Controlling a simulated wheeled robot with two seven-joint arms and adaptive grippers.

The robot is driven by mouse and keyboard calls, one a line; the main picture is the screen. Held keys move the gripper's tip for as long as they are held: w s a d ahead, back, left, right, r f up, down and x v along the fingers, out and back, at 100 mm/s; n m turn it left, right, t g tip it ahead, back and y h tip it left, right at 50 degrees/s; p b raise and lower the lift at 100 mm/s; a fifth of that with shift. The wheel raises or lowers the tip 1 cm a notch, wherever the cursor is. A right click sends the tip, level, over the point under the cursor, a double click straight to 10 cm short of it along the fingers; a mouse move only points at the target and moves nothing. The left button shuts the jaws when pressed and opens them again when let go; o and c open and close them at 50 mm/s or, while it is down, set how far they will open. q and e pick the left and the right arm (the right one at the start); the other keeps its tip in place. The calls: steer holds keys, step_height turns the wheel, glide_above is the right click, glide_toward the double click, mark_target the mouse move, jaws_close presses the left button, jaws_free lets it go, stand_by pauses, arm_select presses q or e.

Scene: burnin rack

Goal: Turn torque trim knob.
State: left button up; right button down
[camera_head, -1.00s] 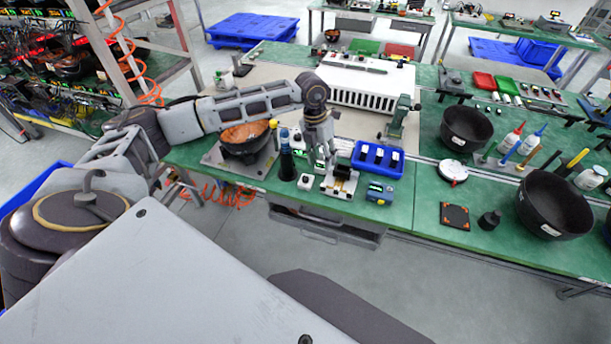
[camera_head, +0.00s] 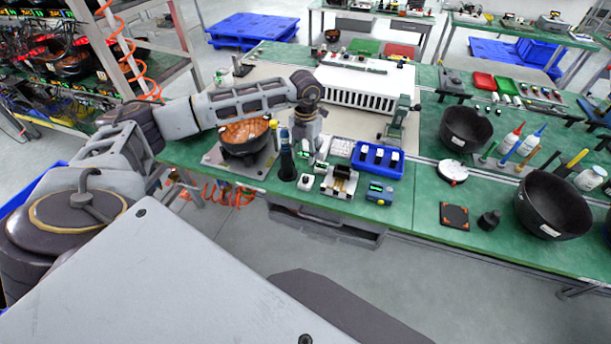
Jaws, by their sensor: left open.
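No torque trim knob can be made out for certain at this size. My left gripper (camera_head: 308,150) points down over the bench, just right of a black upright tool with a blue top (camera_head: 287,155) and behind small white parts. Its fingertips are small and partly hidden, but its jaws are open and nothing shows between them. A small cream and black device (camera_head: 340,182) stands in front and to the right of the gripper, apart from it. A blue boxed meter (camera_head: 380,193) stands right of that device. My right gripper is not in view.
A black bowl of copper-coloured parts (camera_head: 243,150) stands left of the gripper. A blue bin (camera_head: 377,160) and a white slotted housing (camera_head: 365,85) stand to the right and behind. The green bench (camera_head: 420,205) is bare right of the meter, before a black square pad (camera_head: 455,216).

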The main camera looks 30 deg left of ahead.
mark_target(305, 178)
arm_select(q)
step_height(305, 178, down, 12)
steer(key=shift+p, duration=0.9)
jaws_close()
steer(key=shift+m+b, duration=0.3)
steer(key=shift+m, duration=0.1)
steer(key=shift+m+b, duration=0.95)
steer(key=shift+m, duration=0.45)
steer(key=shift+m+b, duration=0.7)
steer(key=shift+m, duration=0.4)
steer(key=shift+r, duration=0.1)
